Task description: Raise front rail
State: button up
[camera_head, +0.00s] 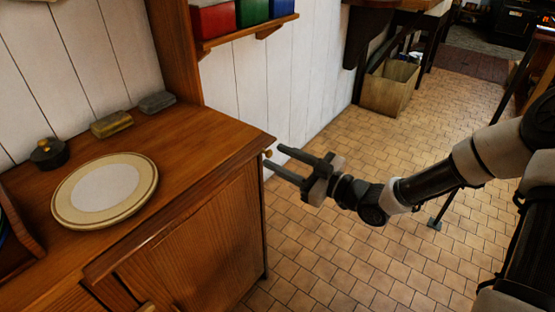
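A wooden strip that looks like the front rail (180,218) runs along the front edge of the brown cabinet top (185,135). It appears to lie low, level with or just below the top. A small brass knob (267,153) shows at the cabinet's right front corner, at the strip's far end. My gripper (272,156) points left at this corner. Its two dark fingers are apart with nothing between them along their length. The fingertips are close to the knob; I cannot tell whether they touch it.
A cream plate (105,190), a dark lidded pot (48,152), a brass tin (111,124) and a grey tin (157,102) stand on the cabinet. A shelf (250,32) holds coloured boxes. A wooden bin (390,88) stands by the wall. The tiled floor (330,255) is mostly clear.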

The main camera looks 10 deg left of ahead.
jog(key=shift+w+a, duration=0.2)
jog(key=shift+a, duration=0.4)
grip_shut()
jog(key=shift+r, duration=0.1)
